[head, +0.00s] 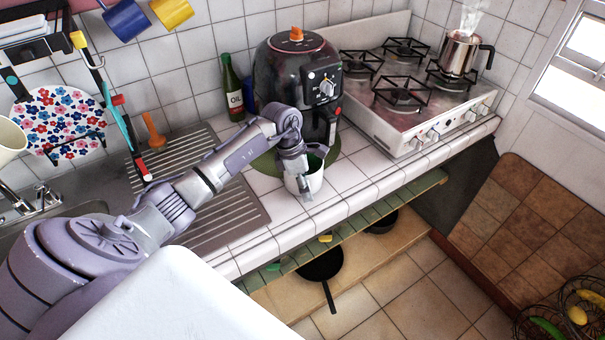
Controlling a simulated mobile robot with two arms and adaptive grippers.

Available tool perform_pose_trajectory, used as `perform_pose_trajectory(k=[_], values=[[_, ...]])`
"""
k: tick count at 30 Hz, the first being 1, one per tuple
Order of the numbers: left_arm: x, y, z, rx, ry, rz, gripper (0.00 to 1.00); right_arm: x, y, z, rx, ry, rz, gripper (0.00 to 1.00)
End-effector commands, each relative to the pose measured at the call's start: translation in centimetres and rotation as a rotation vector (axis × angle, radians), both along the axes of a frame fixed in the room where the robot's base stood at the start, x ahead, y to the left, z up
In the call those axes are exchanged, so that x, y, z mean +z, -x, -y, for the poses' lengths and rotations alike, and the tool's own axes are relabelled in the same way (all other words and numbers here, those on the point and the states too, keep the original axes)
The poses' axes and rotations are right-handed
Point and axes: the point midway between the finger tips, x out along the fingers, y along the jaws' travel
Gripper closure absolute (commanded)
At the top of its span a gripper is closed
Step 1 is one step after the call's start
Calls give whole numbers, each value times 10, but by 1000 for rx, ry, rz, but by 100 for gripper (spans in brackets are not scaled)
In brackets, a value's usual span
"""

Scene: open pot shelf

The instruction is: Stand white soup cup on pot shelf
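The white soup cup (315,181) stands upright on the tiled counter, at the front edge, before the air fryer. My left gripper (308,175) is over the cup from above, with one finger in front of its near wall and another part near the rim. I cannot tell whether the fingers press on the wall. The inside of the cup is mostly hidden by the gripper. The pot shelf (405,239) is the open wooden board below the counter. A dark frying pan (321,263) and another dark pan (380,221) are on it. My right gripper is not in view.
A black air fryer (284,80) stands behind the cup, on a green mat (265,163). An oil bottle (232,90) stands left of it. The stove (395,120) with a steaming pot (459,54) is to the right. A green-tiled edge (420,190) runs above the shelf opening.

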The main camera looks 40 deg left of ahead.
Motion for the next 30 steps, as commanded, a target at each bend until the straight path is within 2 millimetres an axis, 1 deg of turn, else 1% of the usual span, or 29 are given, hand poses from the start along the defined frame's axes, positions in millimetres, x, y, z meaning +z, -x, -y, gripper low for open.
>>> perform_pose_trajectory(k=[1,5,6,18,22,26,30], values=[[-1,0,0,-1,1,-1,77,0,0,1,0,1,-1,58],[-1,0,1,-1,1,-1,98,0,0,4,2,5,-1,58],[-1,0,1,-2,2,-2,100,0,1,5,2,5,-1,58],[-1,1,2,-3,3,-3,100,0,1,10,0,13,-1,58],[3,1,2,-4,4,-2,100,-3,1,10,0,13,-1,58],[15,0,0,-4,1,1,100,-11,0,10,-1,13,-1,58],[39,-1,0,-4,-2,5,100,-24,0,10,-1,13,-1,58]])
